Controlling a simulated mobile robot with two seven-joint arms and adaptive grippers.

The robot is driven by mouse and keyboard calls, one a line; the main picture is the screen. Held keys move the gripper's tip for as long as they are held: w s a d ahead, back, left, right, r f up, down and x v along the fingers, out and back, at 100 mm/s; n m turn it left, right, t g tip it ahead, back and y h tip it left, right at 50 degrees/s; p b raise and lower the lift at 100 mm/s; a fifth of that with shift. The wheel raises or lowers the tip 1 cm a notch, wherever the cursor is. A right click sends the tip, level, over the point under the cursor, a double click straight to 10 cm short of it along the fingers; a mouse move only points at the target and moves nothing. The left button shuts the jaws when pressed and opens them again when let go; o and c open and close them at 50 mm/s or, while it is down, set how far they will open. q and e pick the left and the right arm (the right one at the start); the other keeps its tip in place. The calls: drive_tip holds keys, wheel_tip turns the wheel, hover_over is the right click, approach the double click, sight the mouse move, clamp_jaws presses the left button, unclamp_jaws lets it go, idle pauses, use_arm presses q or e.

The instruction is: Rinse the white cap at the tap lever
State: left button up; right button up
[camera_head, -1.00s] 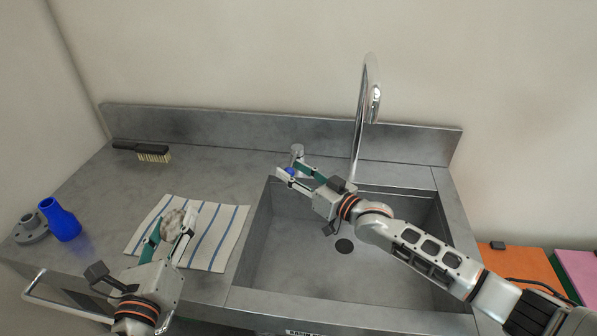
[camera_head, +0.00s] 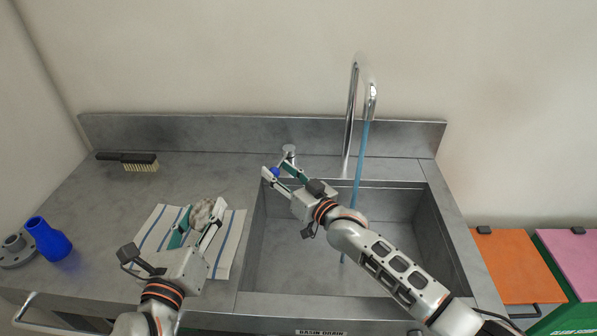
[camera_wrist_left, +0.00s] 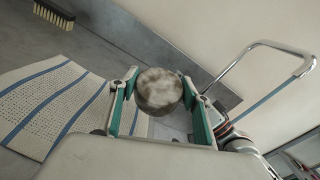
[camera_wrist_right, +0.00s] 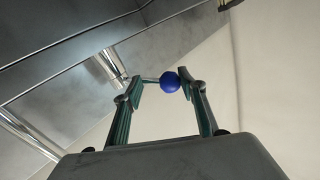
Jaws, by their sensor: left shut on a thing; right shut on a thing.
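The white cap (camera_head: 203,207), smeared with grey-brown dirt, is held between the fingers of my left gripper (camera_head: 199,222) above the striped towel. It fills the gap between the fingers in the left wrist view (camera_wrist_left: 158,91). My right gripper (camera_head: 277,171) is shut on the blue knob (camera_wrist_right: 170,82) of the tap lever, behind the sink's left rear corner. The lever's metal post (camera_head: 289,152) stands just behind the fingers. The curved chrome tap (camera_head: 351,110) stands behind the sink, and a blue water stream (camera_head: 360,165) falls from its spout into the basin.
The sink basin (camera_head: 275,255) lies to the right of the towel (camera_head: 233,245). A brush (camera_head: 140,166) lies at the back left. A blue pipe fitting (camera_head: 47,239) and a grey flange (camera_head: 15,252) stand at the left edge. Orange (camera_head: 515,265) and pink (camera_head: 577,262) bin lids are right of the counter.

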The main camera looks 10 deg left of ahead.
drive_tip(key=shift+w+a+r, duration=0.1)
drive_tip(key=shift+a+r, duration=0.05)
drive_tip(key=shift+r, duration=0.25)
drive_tip(key=o, duration=1.6)
drive_tip(key=shift+a+f, duration=0.15)
drive_tip(key=shift+w+f, duration=0.15)
drive_tip(key=shift+s+d+f, duration=0.1)
drive_tip(key=shift+s+d, duration=0.15)
drive_tip(key=v, duration=1.1)
drive_tip(key=shift+s+d, duration=0.1)
drive_tip(key=shift+s, duration=0.15)
